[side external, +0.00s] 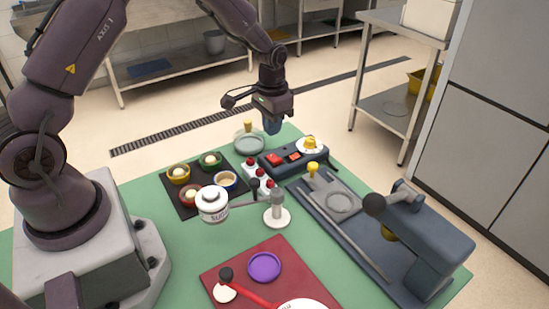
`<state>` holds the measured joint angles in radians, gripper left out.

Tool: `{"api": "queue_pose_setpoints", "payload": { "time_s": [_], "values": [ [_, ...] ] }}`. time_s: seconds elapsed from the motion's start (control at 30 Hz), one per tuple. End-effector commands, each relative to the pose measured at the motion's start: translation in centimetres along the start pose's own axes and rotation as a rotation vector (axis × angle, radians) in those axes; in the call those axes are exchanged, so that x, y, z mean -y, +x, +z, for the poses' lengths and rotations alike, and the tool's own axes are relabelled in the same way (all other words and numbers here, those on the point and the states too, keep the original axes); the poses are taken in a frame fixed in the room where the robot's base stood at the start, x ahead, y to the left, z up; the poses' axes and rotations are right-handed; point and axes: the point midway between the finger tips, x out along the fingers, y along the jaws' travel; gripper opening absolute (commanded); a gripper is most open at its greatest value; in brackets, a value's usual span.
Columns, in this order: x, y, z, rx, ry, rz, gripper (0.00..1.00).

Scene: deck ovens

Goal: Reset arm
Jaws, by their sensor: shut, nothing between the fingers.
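My gripper (272,126) hangs at the end of my arm, above the far part of the green table (145,210). Its fingers point down and are shut, with nothing seen between them. It is above and behind a dark control box (285,161) with red buttons, to the right of a pale green round dish (248,143). From this angle I cannot tell its exact height over the table.
A dark tray (184,208) holds several small bowls. A blue-grey press (425,245) fills the right side. A red mat (235,272) with a purple disc (264,267) lies in front.

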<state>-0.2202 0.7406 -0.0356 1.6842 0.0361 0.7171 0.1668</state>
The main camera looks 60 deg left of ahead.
Motion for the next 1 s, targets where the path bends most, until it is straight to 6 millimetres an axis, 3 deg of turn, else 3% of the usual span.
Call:
{"api": "queue_pose_setpoints", "payload": {
  "time_s": [0.2,0.33,0.47,0.8,1.0],
  "values": [
    [0.0,0.0,0.1,0.005,-0.010,0.001,0.00],
    [-0.5,0.5,2.6,0.076,-0.041,0.014,0.00],
    [-1.4,-2.8,5.0,0.081,-0.063,0.010,0.00],
    [-4.6,-13.8,12.6,-0.047,-0.078,-0.012,0.00],
    [-6.4,-18.1,17.7,-0.174,-0.068,-0.014,0.00]
  ]
}}
